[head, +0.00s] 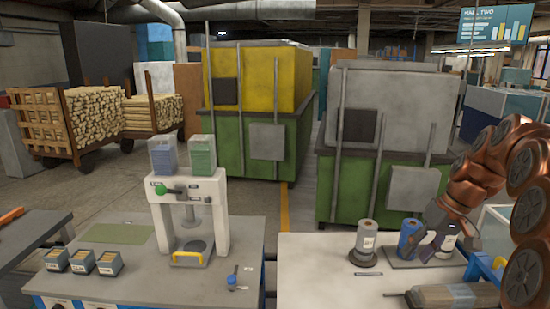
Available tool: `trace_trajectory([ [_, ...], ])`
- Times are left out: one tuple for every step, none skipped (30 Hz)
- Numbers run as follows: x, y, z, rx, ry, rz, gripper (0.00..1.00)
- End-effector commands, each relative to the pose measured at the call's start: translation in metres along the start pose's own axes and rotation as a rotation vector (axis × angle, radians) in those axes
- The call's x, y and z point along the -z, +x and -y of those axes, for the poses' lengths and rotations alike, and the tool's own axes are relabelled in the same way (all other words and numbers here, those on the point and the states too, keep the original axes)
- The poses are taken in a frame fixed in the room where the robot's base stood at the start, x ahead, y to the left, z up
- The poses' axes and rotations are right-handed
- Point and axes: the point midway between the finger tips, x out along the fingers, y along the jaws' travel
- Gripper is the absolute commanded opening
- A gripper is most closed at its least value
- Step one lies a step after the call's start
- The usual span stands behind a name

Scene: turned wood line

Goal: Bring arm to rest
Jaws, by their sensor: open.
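My copper-coloured arm (500,165) reaches in from the right edge and bends down over the right-hand table (310,265). My gripper (428,246) is low, beside a blue cylinder (408,236) and in front of a pale labelled cylinder (450,240), which it partly hides. Both cylinders stand upright on a grey plate (400,264). The gripper is open; whether its fingers touch either cylinder cannot be told.
A grey cylinder (366,236) stands on a round dark base left of the plate. A wrapped roll (450,297) lies at the front right. A white press (190,205) and several small bins (82,262) stand on the left table. The right table's front left is clear.

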Motion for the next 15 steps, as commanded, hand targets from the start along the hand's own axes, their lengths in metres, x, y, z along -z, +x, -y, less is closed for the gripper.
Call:
trace_trajectory([
  [-0.010, 0.005, 0.019, -0.006, -0.008, 0.020, 0.43],
  [-0.015, 0.007, 0.028, -0.011, -0.009, 0.031, 0.43],
  [-0.023, 0.012, 0.039, -0.017, -0.010, 0.046, 0.43],
  [-0.029, 0.015, 0.047, -0.022, -0.011, 0.058, 0.43],
  [-0.036, 0.018, 0.056, -0.028, -0.011, 0.067, 0.43],
  [-0.044, 0.022, 0.066, -0.038, -0.013, 0.079, 0.43],
  [-0.051, 0.025, 0.072, -0.045, -0.013, 0.089, 0.43],
  [-0.058, 0.029, 0.080, -0.052, -0.013, 0.100, 0.43],
  [-0.067, 0.032, 0.088, -0.064, -0.014, 0.109, 0.43],
  [-0.075, 0.035, 0.094, -0.072, -0.014, 0.120, 0.43],
  [-0.083, 0.039, 0.100, -0.078, -0.015, 0.132, 0.43],
  [-0.094, 0.043, 0.108, -0.089, -0.014, 0.142, 0.43],
  [-0.102, 0.045, 0.113, -0.098, -0.016, 0.149, 0.43],
  [-0.110, 0.049, 0.118, -0.106, -0.014, 0.159, 0.43],
  [-0.121, 0.053, 0.123, -0.119, -0.015, 0.170, 0.43],
])
